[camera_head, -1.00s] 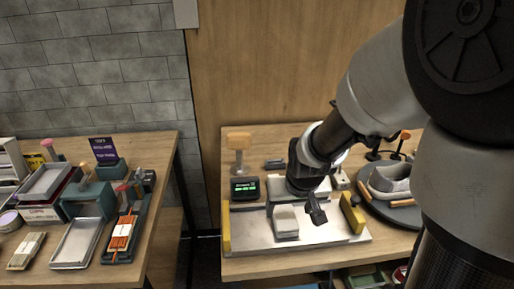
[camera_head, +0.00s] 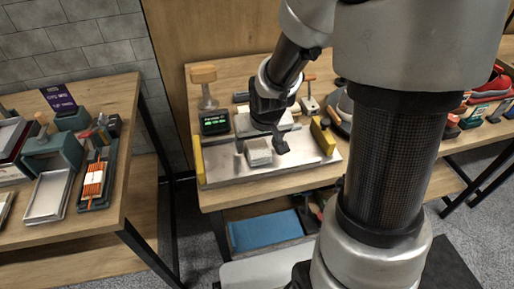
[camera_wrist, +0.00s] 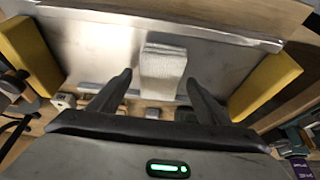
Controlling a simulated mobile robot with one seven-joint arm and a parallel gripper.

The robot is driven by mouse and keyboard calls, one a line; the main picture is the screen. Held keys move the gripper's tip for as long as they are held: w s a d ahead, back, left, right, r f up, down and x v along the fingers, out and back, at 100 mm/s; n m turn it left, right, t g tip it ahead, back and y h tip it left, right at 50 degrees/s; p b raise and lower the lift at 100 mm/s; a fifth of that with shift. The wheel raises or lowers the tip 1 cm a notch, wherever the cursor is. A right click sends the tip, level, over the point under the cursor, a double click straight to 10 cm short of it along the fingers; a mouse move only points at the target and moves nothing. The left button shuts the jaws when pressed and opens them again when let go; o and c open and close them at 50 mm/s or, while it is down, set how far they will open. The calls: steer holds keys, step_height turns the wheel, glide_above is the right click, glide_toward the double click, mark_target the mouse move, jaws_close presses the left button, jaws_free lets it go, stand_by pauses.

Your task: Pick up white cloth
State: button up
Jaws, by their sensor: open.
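The white cloth (camera_head: 258,152) is a small folded stack lying on a silver metal tray (camera_head: 222,169) on the middle table. It also shows in the wrist view (camera_wrist: 163,72), pale and textured, ahead of the fingertips and roughly between their lines. My gripper (camera_head: 261,141) is above the tray close to the cloth; in the wrist view its two dark fingers (camera_wrist: 158,82) are spread apart with nothing held between them. I cannot tell the exact height of the fingers over the cloth.
Yellow blocks (camera_head: 322,135) flank the tray, the other at its left end (camera_head: 198,160). A small green-lit display (camera_head: 214,123) and a wooden-topped stand (camera_head: 205,88) are behind it. A left table holds trays and tools (camera_head: 48,197). A blue item (camera_head: 265,230) lies on the shelf below.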

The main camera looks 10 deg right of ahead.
mark_target(256, 142)
steer(key=shift+f, duration=0.2)
steer(key=shift+c, duration=0.4)
steer(key=c, duration=1.2)
steer(key=shift+o, duration=0.2)
steer(key=shift+r, duration=0.15)
steer(key=shift+r+p, duration=0.35)
steer(key=shift+p, duration=0.05)
step_height(256, 142, up, 12)
steer(key=p, duration=1.5)
steer(key=shift+s+r, duration=0.15)
steer(key=shift+s, duration=0.1)
